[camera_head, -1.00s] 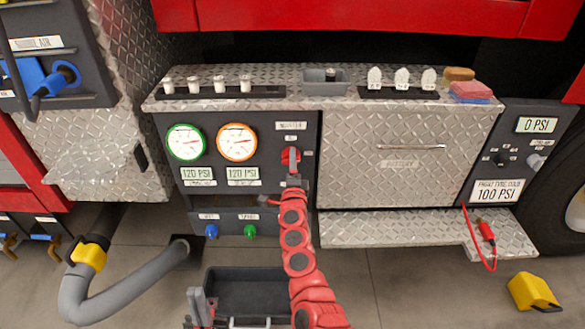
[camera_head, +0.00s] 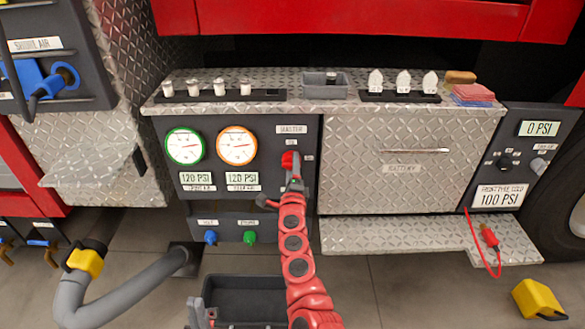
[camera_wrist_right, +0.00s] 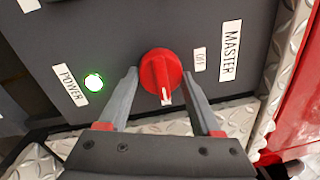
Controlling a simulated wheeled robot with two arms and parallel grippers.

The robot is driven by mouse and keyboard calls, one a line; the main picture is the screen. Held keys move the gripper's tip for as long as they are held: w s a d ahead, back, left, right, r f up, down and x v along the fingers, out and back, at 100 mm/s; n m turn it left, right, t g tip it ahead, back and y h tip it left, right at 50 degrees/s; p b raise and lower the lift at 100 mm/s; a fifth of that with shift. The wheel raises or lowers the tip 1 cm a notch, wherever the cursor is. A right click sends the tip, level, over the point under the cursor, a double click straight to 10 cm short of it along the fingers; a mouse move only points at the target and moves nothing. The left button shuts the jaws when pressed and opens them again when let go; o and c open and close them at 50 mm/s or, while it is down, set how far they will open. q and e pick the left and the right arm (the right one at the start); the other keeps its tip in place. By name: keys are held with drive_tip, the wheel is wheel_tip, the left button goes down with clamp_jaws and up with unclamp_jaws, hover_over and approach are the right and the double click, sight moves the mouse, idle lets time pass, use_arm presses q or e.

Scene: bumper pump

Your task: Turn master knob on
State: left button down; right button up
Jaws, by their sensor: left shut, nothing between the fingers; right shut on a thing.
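The red master knob (camera_head: 289,160) sits on the dark gauge panel, below its MASTER and OFF labels. It also shows in the right wrist view (camera_wrist_right: 158,74), with its white pointer mark toward the bottom of that picture, turned away from the OFF label. My right gripper (camera_head: 293,178) is at the knob, with a finger on each side of it, also in the right wrist view (camera_wrist_right: 160,84); it is shut on the knob. A POWER light (camera_wrist_right: 93,82) glows green. My left gripper (camera_head: 200,309) is shut and empty, low in the head view.
Two round gauges (camera_head: 184,147) sit left of the knob above 120 PSI displays. Blue and green knobs (camera_head: 250,237) are below. A metal ledge (camera_head: 420,236) juts out at right, and a grey hose (camera_head: 125,285) lies at lower left.

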drive_tip(key=o, duration=1.4)
drive_tip(key=s, duration=0.5)
drive_tip(key=s+f+p, duration=0.1)
drive_tip(key=s, duration=0.5)
drive_tip(key=s+p, duration=0.1)
drive_tip(key=s, duration=0.5)
drive_tip(key=shift+s+f, duration=0.2)
drive_tip(key=shift+f, duration=0.05)
